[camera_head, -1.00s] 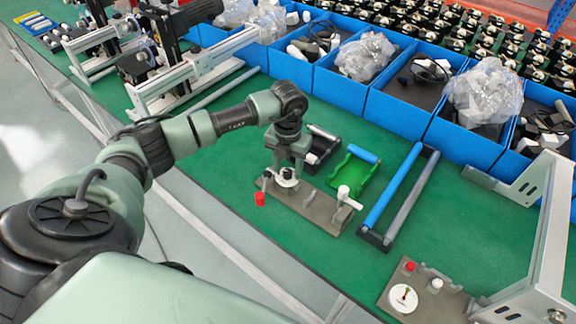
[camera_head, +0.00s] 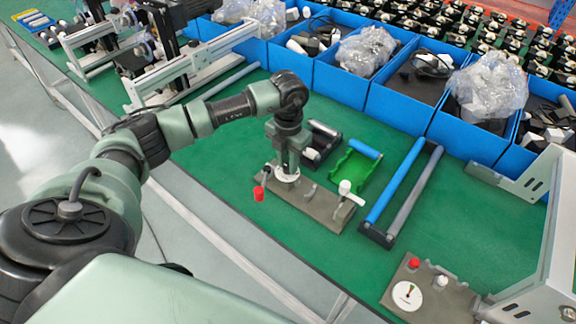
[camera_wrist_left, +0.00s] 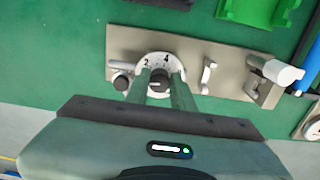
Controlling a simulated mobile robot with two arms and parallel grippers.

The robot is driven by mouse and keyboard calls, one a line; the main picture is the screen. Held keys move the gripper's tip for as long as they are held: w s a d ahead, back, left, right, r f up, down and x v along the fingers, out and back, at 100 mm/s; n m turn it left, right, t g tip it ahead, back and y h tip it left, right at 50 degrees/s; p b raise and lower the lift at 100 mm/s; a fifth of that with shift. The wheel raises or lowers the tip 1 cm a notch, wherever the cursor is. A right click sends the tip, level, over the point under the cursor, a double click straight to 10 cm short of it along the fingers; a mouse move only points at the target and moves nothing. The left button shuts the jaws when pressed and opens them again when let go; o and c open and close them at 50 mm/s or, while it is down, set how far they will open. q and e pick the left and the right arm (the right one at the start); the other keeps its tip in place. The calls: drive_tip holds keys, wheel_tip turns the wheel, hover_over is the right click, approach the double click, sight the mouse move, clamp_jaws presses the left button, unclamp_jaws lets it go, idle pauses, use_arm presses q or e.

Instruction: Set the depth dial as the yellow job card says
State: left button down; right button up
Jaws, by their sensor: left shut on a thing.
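The depth dial, a white disc with black numerals, sits on a grey plate (camera_head: 318,206) on the green bench. In the left wrist view the dial (camera_wrist_left: 147,61) shows a 2 and a 4, and a black knob (camera_wrist_left: 159,84) at its centre. My left gripper (camera_head: 286,170) points down over the dial; in the wrist view its fingers (camera_wrist_left: 158,88) are shut on the knob, one on each side. The fingers hide the dial's lower part. I see no yellow job card in these views. My right gripper is not in view.
A green cradle (camera_head: 352,170) and a blue-and-grey roller frame (camera_head: 395,185) stand close by. A gauge plate (camera_head: 408,295) lies front right. Blue bins (camera_head: 400,112) line the back.

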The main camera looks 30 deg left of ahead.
use_arm(q)
drive_tip(key=m+b, duration=0.5)
drive_tip(key=m, duration=0.1)
drive_tip(key=shift+f, duration=0.1)
drive_tip(key=m+b, duration=0.4)
drive_tip(key=m, duration=0.2)
drive_tip(key=shift+d+m, duration=0.1)
drive_tip(key=shift+m, duration=0.3)
drive_tip(key=m+b, duration=0.3)
drive_tip(key=m, duration=0.1)
drive_tip(key=shift+s, duration=0.1)
drive_tip(key=shift+r+m+b, duration=0.2)
drive_tip(key=shift+m+b, duration=0.45)
drive_tip(key=shift+m, duration=1.25)
drive_tip(key=c, duration=1.2)
unclamp_jaws()
